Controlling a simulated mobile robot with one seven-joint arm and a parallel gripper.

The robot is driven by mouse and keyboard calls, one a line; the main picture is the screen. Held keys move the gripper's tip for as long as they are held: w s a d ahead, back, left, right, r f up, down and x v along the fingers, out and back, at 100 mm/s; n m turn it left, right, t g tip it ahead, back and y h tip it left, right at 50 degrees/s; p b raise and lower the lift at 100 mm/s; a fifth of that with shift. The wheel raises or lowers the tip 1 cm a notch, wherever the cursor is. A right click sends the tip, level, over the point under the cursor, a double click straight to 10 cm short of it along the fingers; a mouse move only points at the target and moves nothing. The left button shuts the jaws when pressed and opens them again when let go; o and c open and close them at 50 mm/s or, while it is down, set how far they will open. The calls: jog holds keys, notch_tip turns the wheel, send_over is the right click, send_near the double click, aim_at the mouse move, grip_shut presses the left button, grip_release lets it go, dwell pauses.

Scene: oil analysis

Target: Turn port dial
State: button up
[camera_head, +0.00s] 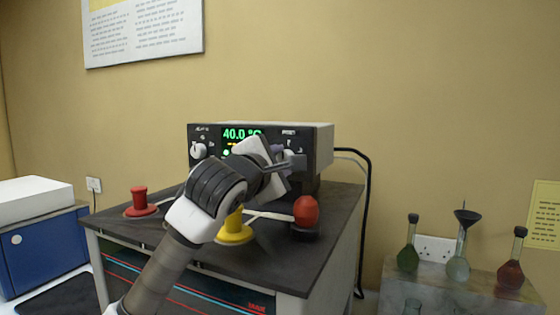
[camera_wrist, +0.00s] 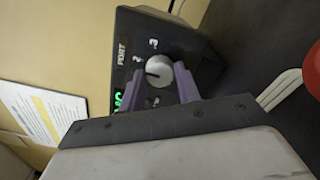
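The port dial (camera_wrist: 159,70) is a round silver-grey knob with a dark pointer mark, on the black face under the label "PORT", with numbers around it. My gripper (camera_wrist: 158,78) has its two purple fingers apart, one on each side of the dial in the wrist view. I cannot tell whether either finger touches it. The pointer mark lies on the side toward the left finger, near the "2". In the head view, my gripper (camera_head: 280,150) is at the right part of the instrument (camera_head: 322,145) and partly hides the dial.
A left dial (camera_head: 198,150) and a green "40.0 °C" display (camera_head: 240,133) are on the same face. A red spool-shaped object (camera_head: 140,203), a yellow one (camera_head: 235,230) and a red rounded knob (camera_head: 306,212) stand on the dark bench top (camera_head: 265,262). Flasks (camera_head: 458,265) stand at the right.

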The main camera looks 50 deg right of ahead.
jog(key=c, duration=0.5)
jog(key=shift+o, duration=0.2)
jog(key=shift+f+n+b, duration=0.1)
jog(key=shift+n+b, duration=0.2)
jog(key=shift+b, duration=0.2)
jog(key=n+b, duration=0.2)
jog(key=b, duration=0.1)
jog(key=shift+f+n, duration=0.15)
jog(key=shift+n, duration=0.25)
jog(key=n+b, duration=0.4)
jog(key=b, duration=0.1)
jog(key=shift+r+n+b, duration=0.2)
jog(key=shift+n+b, duration=1.65)
jog(key=shift+n, duration=0.45)
